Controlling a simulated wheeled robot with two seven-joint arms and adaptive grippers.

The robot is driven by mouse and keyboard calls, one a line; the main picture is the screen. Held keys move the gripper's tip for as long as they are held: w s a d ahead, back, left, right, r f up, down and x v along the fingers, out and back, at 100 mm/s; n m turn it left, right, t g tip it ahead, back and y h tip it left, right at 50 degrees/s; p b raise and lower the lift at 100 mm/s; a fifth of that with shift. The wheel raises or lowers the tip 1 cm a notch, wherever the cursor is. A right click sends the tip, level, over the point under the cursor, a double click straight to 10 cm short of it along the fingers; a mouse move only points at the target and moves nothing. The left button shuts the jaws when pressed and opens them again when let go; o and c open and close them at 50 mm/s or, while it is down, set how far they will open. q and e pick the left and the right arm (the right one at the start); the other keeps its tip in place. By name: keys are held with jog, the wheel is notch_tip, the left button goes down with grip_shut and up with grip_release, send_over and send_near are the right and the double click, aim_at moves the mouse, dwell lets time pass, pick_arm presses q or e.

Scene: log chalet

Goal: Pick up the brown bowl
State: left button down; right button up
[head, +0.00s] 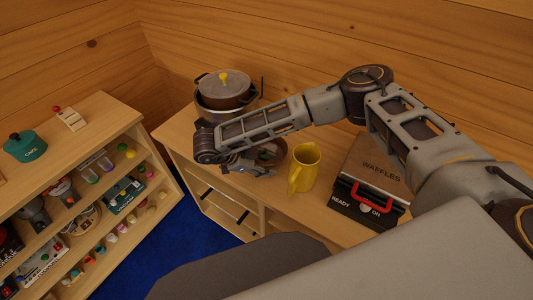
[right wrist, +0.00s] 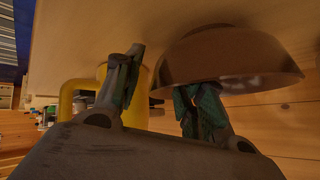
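The brown bowl (head: 272,150) sits on the wooden counter, partly hidden behind my right gripper (head: 252,168) in the head view. In the right wrist view, the brown bowl (right wrist: 230,58) fills the upper right. My right gripper (right wrist: 163,78) has its two fingers spread apart. One finger overlaps the bowl's rim; I cannot tell whether it touches. The other finger is beside the bowl, in front of the yellow mug. My left gripper is not in view.
The yellow mug (head: 304,168) stands close to the right of the bowl. A waffle maker (head: 372,183) with a red handle is further right. A lidded pot (head: 225,92) stands behind my right forearm. A shelf unit (head: 118,118) with toys is at left.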

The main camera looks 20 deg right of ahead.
jog(key=shift+c, duration=0.5)
grip_shut()
jog(key=shift+r, duration=0.15)
jog(key=shift+r, duration=4.9)
